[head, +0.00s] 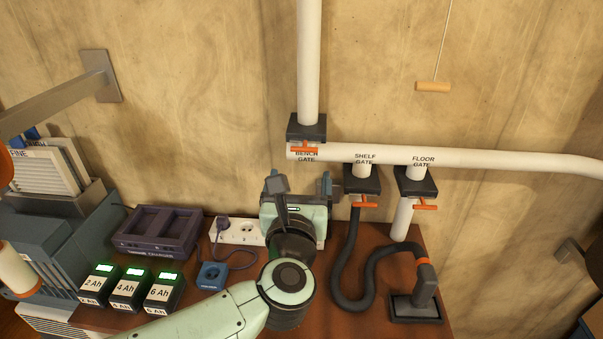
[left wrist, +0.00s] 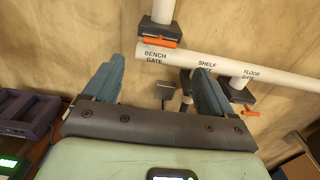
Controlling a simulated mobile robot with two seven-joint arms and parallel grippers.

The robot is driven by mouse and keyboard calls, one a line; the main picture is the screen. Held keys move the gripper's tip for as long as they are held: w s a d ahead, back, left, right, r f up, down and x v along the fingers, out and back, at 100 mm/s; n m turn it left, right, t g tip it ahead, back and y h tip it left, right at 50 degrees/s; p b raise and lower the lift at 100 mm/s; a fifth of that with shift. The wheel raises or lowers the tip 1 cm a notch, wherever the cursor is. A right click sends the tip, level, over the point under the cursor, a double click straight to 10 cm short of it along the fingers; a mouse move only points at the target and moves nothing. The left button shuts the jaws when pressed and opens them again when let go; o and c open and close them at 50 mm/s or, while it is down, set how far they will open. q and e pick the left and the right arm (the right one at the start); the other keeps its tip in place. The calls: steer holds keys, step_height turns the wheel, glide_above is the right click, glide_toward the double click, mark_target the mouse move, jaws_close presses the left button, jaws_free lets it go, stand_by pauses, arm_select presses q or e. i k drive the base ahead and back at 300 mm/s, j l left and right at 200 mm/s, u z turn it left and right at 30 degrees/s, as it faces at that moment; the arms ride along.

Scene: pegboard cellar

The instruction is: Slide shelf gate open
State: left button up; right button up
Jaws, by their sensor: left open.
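The shelf gate (head: 361,184) is a dark block under the white horizontal pipe, below its printed label, with an orange handle (head: 365,202) at its lower front. A black hose runs down from it. In the left wrist view its label (left wrist: 207,64) shows, but the gate is largely hidden behind the right finger. My left gripper (head: 300,188) is open and empty, pointing toward the wall, to the left of the shelf gate and below the bench gate. It touches no handle that I can see. Its two blue-grey fingers stand apart in the left wrist view (left wrist: 155,85).
The bench gate (head: 306,128) and floor gate (head: 416,182) have similar orange handles. The black hose (head: 345,265) loops over the brown bench to a dark floor nozzle (head: 424,290). Several batteries (head: 125,288), a charger (head: 158,232) and a socket strip (head: 238,231) stand left.

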mark_target(364, 195)
steer(key=k, duration=1)
